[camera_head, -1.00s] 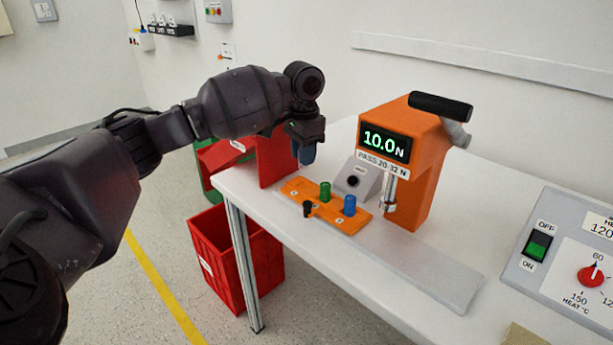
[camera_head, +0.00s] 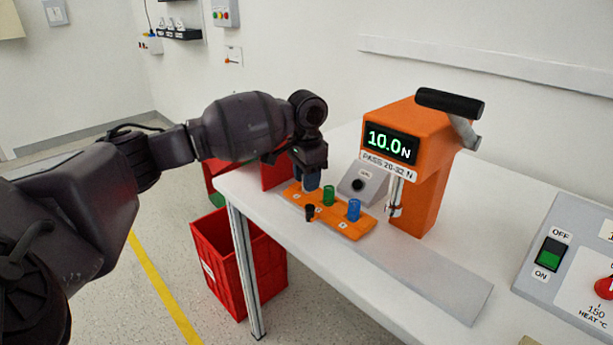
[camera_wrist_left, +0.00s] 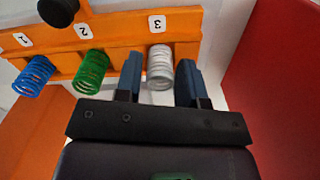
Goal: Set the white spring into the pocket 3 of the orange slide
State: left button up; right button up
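The orange slide (camera_head: 347,228) lies on the white table, with a green spring (camera_head: 329,195) and a blue spring (camera_head: 353,209) standing in it. The left wrist view shows the orange slide (camera_wrist_left: 120,32) with labels 1, 2 and 3. The blue spring (camera_wrist_left: 34,76) is at 1, the green spring (camera_wrist_left: 92,72) at 2, and the white spring (camera_wrist_left: 160,72) stands at 3. My left gripper (camera_wrist_left: 158,75) has one finger on each side of the white spring, with narrow gaps showing. In the head view my left gripper (camera_head: 311,182) is low over the slide's left end and hides the white spring.
An orange press tester (camera_head: 420,150) reading 10.0 N stands behind the slide, beside a grey button box (camera_head: 360,184). A red bin (camera_head: 276,174) is close behind my left gripper. A control box (camera_head: 560,265) stands at right.

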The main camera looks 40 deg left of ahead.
pick_arm(q)
jog(key=shift+o, duration=1)
pick_arm(e)
jog(key=shift+s, duration=0.1)
jog(key=shift+f, duration=0.15)
pick_arm(q)
notch_tip(320, 180, up, 6)
jog(key=shift+r+p, duration=0.1)
jog(key=shift+p, duration=0.7)
notch_tip(320, 180, up, 6)
jog(key=p, duration=0.1)
jog(key=shift+p, duration=0.3)
pick_arm(e)
jog(key=shift+s+d+r+m, duration=0.35)
jog(key=shift+r+m, duration=0.15)
jog(key=shift+r, duration=0.1)
